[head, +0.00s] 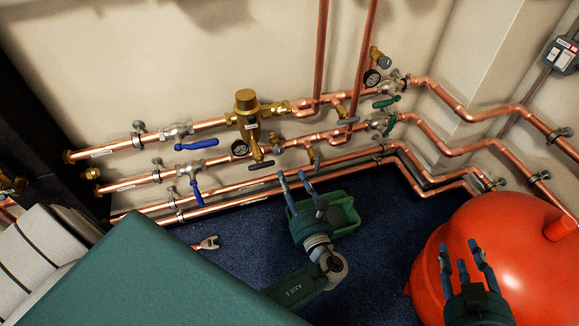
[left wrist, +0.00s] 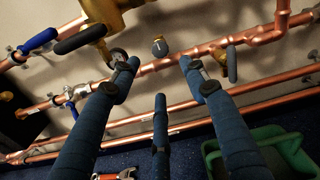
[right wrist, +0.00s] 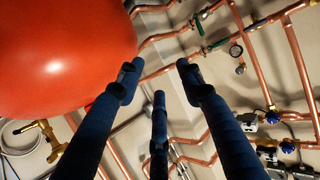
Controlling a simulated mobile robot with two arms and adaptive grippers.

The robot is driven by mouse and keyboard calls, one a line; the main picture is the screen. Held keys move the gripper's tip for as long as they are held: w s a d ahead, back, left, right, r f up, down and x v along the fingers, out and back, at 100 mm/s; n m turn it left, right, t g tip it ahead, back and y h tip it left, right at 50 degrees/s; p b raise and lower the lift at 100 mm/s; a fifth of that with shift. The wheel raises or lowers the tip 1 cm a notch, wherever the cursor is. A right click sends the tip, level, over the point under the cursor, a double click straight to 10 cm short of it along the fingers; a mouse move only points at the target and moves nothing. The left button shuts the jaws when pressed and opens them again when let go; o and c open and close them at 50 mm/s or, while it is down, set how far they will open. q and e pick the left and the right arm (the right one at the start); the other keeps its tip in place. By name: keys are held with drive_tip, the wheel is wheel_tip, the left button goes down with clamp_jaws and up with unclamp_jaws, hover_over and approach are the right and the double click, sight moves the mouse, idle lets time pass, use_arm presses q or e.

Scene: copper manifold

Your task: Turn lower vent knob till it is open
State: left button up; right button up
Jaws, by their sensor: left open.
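A brass valve with a dark bar handle (head: 313,156) sits on the second copper pipe from the top. Its handle (left wrist: 232,64) shows right of my fingers in the left wrist view. A round grey knob (left wrist: 159,46) on the same run shows between and beyond the fingertips. I cannot tell for sure which is the lower vent knob. My left gripper (head: 293,178) is open and empty, below and in front of these, with fingers pointing at the pipes. My right gripper (head: 460,248) is open and empty over the red tank (head: 535,245); the tank fills the upper left of the right wrist view.
A brass mixing valve (head: 247,118) and a bar handle (head: 262,165) stand just left of my left gripper. Blue levers (head: 197,144) are further left, green levers (head: 385,102) right. A green tray (head: 350,218) and a wrench (head: 208,243) lie on the blue floor.

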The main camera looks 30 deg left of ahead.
sight(279, 152)
use_arm(q)
drive_tip(key=x, duration=0.3)
drive_tip(key=b+x, duration=0.1)
drive_tip(key=x, duration=0.2)
drive_tip(key=b+x, duration=0.1)
drive_tip(key=x, duration=0.3)
drive_tip(key=shift+w+r, duration=0.1)
drive_tip(key=shift+r, duration=0.15)
drive_tip(key=shift+w+a, duration=0.2)
drive_tip(key=shift+a, duration=0.05)
use_arm(e)
wheel_tip(279, 152, up, 12)
drive_tip(key=w+a+t+y, duration=0.1)
drive_tip(key=w+a+t, duration=0.1)
drive_tip(key=t, duration=0.3)
drive_tip(key=shift+w+f+y, duration=0.2)
drive_tip(key=shift+w+y, duration=0.05)
drive_tip(key=shift+y, duration=0.15)
use_arm(q)
drive_tip(key=shift+c, duration=0.3)
clamp_jaws()
